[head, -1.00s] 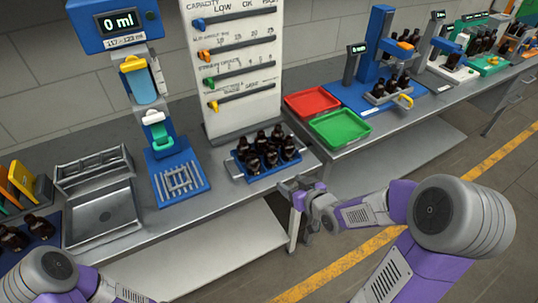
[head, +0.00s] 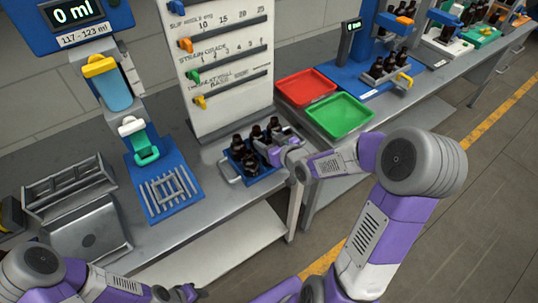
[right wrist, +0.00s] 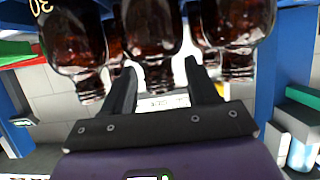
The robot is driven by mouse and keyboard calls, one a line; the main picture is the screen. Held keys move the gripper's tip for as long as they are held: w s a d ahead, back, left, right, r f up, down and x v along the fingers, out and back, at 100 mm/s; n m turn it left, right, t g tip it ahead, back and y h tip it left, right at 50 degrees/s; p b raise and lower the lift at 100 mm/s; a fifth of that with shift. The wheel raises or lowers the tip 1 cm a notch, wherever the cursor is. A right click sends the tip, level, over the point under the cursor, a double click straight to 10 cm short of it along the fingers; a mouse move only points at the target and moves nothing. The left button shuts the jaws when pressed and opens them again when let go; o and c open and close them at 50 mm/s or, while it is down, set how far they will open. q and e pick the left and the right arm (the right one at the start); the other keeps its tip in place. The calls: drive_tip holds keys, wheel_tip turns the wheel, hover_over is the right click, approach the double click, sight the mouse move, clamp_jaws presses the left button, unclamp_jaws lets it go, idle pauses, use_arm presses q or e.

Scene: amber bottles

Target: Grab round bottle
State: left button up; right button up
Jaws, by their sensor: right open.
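Several dark amber bottles (head: 240,147) stand close together in a blue tray (head: 237,171) on the bench in the head view. My right gripper (head: 264,149) is at the right side of this group, with its fingers among the bottles. In the right wrist view my right gripper (right wrist: 160,78) is open, and the neck of a rounded amber bottle (right wrist: 152,32) shows between its fingers. Other bottles (right wrist: 72,42) flank it on both sides. My left gripper (head: 186,292) is low at the bottom edge, small and dark, its jaws unclear.
A blue dispenser (head: 140,140) with a barred base stands left of the tray, and a metal bin (head: 85,235) is farther left. A white slider board (head: 225,60) rises behind the tray. Red (head: 306,88) and green (head: 340,115) trays lie to the right.

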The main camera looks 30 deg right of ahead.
drive_tip(key=shift+w+a+f, duration=0.1)
drive_tip(key=shift+w+f, duration=0.15)
drive_tip(key=shift+w, duration=0.3)
clamp_jaws()
drive_tip(key=shift+r, duration=0.15)
